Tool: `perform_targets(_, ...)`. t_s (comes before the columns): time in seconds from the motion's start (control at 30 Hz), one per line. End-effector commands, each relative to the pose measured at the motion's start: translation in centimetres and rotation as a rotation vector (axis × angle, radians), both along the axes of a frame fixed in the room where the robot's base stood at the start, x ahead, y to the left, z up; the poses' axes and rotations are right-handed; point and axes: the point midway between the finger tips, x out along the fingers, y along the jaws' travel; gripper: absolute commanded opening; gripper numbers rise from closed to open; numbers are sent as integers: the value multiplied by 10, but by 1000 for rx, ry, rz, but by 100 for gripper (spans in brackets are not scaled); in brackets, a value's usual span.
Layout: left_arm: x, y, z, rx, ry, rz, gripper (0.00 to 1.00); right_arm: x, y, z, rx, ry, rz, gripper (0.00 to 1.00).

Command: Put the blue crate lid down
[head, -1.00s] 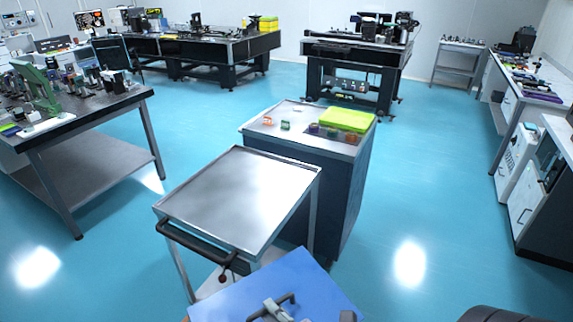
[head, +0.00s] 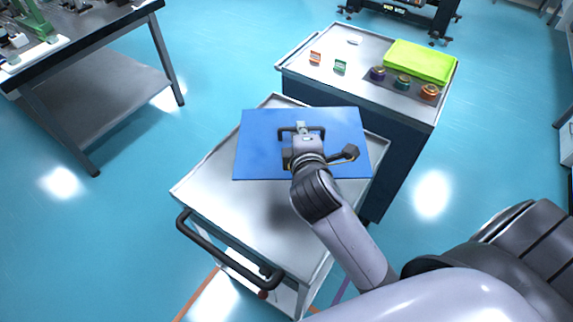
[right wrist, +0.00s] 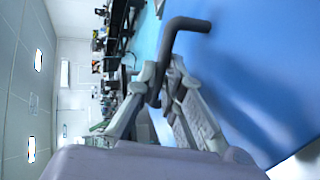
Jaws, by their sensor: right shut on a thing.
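The blue crate lid (head: 262,150) is a flat blue panel with a dark bar handle (head: 285,131) on top. My right gripper (head: 302,130) is shut on that handle. The lid is level or nearly so, over the far part of the steel cart (head: 225,205). I cannot tell if it touches the cart top. In the right wrist view the fingers (right wrist: 155,88) close around the handle (right wrist: 185,24), and the blue lid surface (right wrist: 265,60) fills the right side. My left gripper is not in view.
The cart's near part is bare, with a black push handle (head: 215,250) in front. Behind it a dark cabinet (head: 345,115) carries a lime green lid or box (head: 420,62), small orange and green pieces, and several round jars. A workbench (head: 85,30) stands at the left.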

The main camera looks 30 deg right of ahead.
Motion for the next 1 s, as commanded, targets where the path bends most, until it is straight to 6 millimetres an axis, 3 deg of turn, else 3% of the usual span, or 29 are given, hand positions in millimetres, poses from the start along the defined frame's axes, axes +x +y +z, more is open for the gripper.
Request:
perform_targets(0.03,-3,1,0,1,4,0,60,14,-2,11,12,-12,-38,0)
perform_targets(0.2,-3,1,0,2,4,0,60,44,-7,33,24,-16,-128,0)
perform_targets(0.37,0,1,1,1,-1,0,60,59,-6,47,26,-18,-167,0)
perform_targets(0.47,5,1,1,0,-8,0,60,62,-5,45,25,-15,-174,0)
perform_targets(0.57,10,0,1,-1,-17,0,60,62,-5,30,24,-11,-177,0)
perform_targets(1.0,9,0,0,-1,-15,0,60,62,-5,-83,22,-13,-174,0)
